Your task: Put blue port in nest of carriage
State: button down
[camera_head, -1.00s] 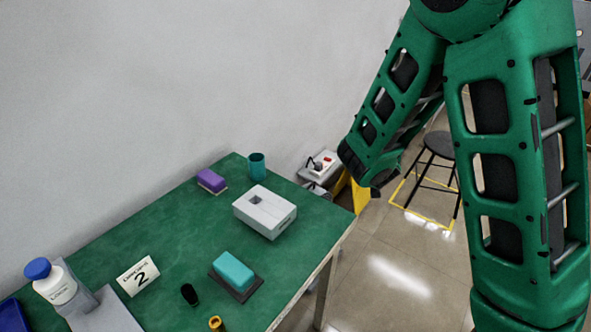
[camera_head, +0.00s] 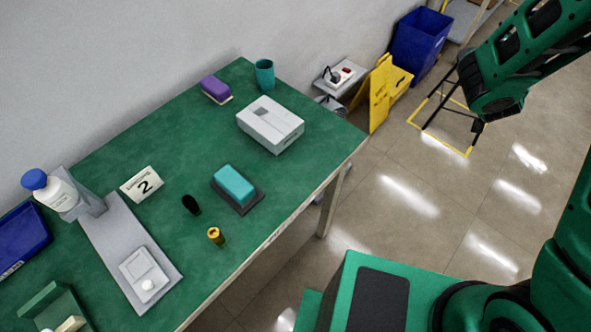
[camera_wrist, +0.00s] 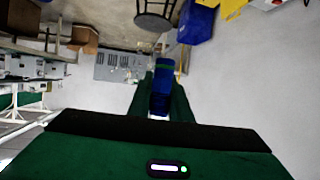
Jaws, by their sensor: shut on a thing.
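In the wrist view my gripper (camera_wrist: 161,100) is shut on the blue port (camera_wrist: 163,78), a dark blue upright piece between the green fingers. Its lower part is hidden by the gripper. In the head view a small white block with a round knob, likely the carriage (camera_head: 144,273), sits on a long grey plate (camera_head: 118,235) on the green table. I cannot make out its nest clearly. My gripper is not visible in the head view; my arm is at the right, away from the table.
The green table (camera_head: 120,160) also holds a white bottle with a blue cap (camera_head: 50,187), a number 2 card (camera_head: 142,184), a teal block on a dark pad (camera_head: 234,185), a white box (camera_head: 270,124), a brass piece (camera_head: 216,236) and a blue tray (camera_head: 22,240). Floor lies right.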

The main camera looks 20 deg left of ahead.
aim_at(138, 265)
jog(key=k, duration=1.2)
jog(key=u, duration=0.5)
